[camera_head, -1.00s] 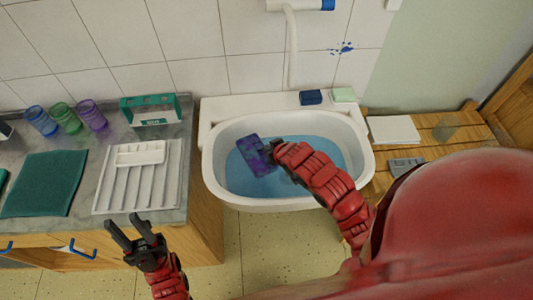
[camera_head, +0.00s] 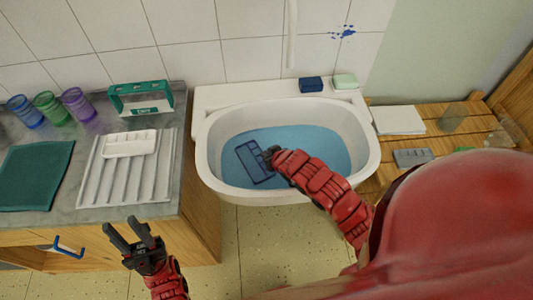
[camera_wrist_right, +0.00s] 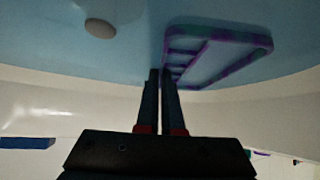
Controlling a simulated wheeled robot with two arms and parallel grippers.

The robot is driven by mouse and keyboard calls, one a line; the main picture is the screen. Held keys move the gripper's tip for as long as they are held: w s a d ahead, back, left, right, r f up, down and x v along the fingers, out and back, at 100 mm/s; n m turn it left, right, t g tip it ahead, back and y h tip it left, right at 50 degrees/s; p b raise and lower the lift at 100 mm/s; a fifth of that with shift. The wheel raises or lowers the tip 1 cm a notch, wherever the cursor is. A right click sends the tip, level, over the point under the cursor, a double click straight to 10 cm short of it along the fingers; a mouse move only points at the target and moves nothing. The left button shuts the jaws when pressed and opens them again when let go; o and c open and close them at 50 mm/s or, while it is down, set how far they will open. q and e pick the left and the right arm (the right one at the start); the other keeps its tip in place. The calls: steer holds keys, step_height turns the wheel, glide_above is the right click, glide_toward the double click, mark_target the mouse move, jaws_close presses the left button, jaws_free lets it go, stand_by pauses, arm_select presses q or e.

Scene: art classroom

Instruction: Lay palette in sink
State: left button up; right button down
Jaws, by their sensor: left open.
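The blue-purple palette (camera_head: 250,163) is inside the white sink (camera_head: 208,185), looking dark under the blue water, towards the left of the basin. Its compartments show in the right wrist view (camera_wrist_right: 235,58). My right gripper (camera_head: 270,155) reaches into the sink at the palette's right edge. In the wrist view its fingers (camera_wrist_right: 160,75) are close together at the palette's near-left rim and appear to pinch it. Whether the palette touches the sink bottom is unclear. My left gripper (camera_head: 131,233) is open and empty, in front of the left counter.
A white ribbed drainer (camera_head: 105,187) with a small white tray (camera_head: 130,143) lies on the left counter, with coloured cups (camera_head: 52,108) and a teal cloth (camera_head: 35,172). A wooden bench stands right.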

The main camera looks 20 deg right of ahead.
steer(key=shift+f, duration=0.5)
steer(key=shift+f+b, duration=0.55)
steer(key=shift+f, duration=0.05)
steer(key=c, duration=1)
jaws_free()
steer(key=shift+r, duration=0.1)
